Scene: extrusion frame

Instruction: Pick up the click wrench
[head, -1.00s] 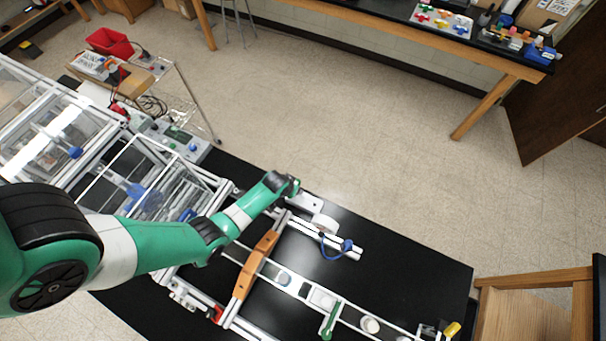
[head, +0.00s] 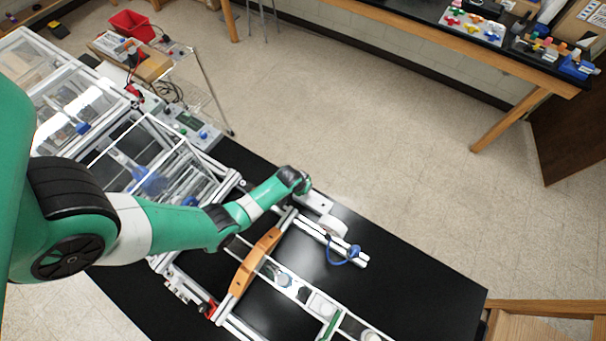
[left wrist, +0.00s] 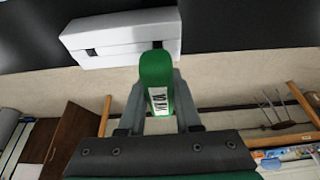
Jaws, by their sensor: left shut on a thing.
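My left gripper (left wrist: 157,92) is shut on the green handle of a tool with white lettering, which I take to be the click wrench (left wrist: 156,66). The handle stands between the two grey fingers in the left wrist view; the rest of the tool cannot be made out. In the head view my left arm reaches from the left to the far edge of the black table (head: 420,290), and its wrist hides the gripper and the held tool. My right gripper is not in view.
A white block (left wrist: 120,38) lies just beyond the held handle. An orange-brown handle (head: 255,262), a blue cable loop (head: 343,254) and a rail tray with a green-handled item (head: 330,325) lie nearby. Clear-panelled frames (head: 125,165) stand left. The table's right part is bare.

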